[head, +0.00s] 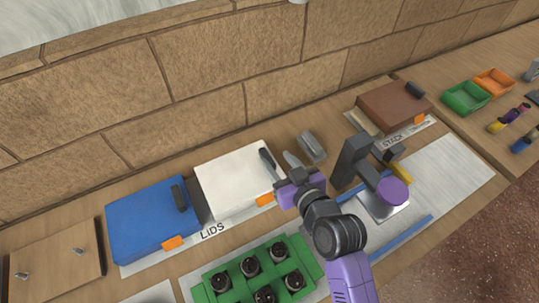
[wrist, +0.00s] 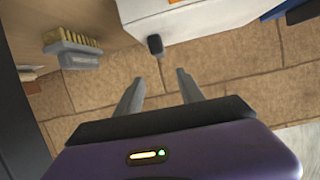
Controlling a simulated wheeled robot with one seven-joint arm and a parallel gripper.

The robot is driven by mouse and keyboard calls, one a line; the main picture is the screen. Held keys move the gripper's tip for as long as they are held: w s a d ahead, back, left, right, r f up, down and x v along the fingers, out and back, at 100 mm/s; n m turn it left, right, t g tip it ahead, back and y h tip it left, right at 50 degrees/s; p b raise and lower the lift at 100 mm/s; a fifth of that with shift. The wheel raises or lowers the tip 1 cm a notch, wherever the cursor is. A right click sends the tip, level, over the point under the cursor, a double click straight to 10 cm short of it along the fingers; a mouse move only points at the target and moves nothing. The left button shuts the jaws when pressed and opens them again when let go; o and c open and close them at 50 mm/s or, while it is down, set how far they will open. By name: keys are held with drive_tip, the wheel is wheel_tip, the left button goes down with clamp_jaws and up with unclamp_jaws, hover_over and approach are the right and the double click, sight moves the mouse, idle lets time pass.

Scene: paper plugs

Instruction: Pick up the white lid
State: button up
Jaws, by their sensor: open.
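The white lid (head: 228,180) lies flat on the table between the blue lid and my arm in the head view. A dark handle (head: 268,162) stands at its right edge and an orange tab (head: 265,200) at its front right corner. My gripper (head: 291,160) is open just right of the handle. In the wrist view the white lid (wrist: 190,22) shows at the top with its dark handle (wrist: 155,45). There my gripper (wrist: 158,85) has its fingers spread with nothing between them, and the handle appears beyond the gap. I cannot tell whether they touch.
A blue lid (head: 150,225) lies left of the white one. A grey brush (head: 311,147), also in the wrist view (wrist: 75,55), sits close to my gripper. A dark stamping press (head: 352,160) stands to the right. A green tray (head: 312,265) is in front. A brick wall (head: 210,100) rises behind.

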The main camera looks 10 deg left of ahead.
sight(269, 159)
drive_tip(key=shift+s+a+f+n+g, duration=0.2)
drive_tip(key=shift+s+f+n+g, duration=0.25)
drive_tip(key=shift+f, duration=0.3)
drive_tip(key=shift+x, duration=1.15)
drive_tip(key=shift+d+f+p+x, duration=0.1)
drive_tip(key=shift+p+x, duration=0.1)
drive_tip(key=shift+x, duration=0.65)
drive_tip(key=shift+d+f+p+x, duration=0.1)
drive_tip(key=shift+f+p+x, duration=0.1)
drive_tip(key=shift+x, duration=0.7)
drive_tip(key=shift+d+f+p+x, duration=0.1)
drive_tip(key=shift+p+x, duration=0.1)
drive_tip(key=shift+x, duration=0.65)
drive_tip(key=shift+r, duration=0.1)
clamp_jaws()
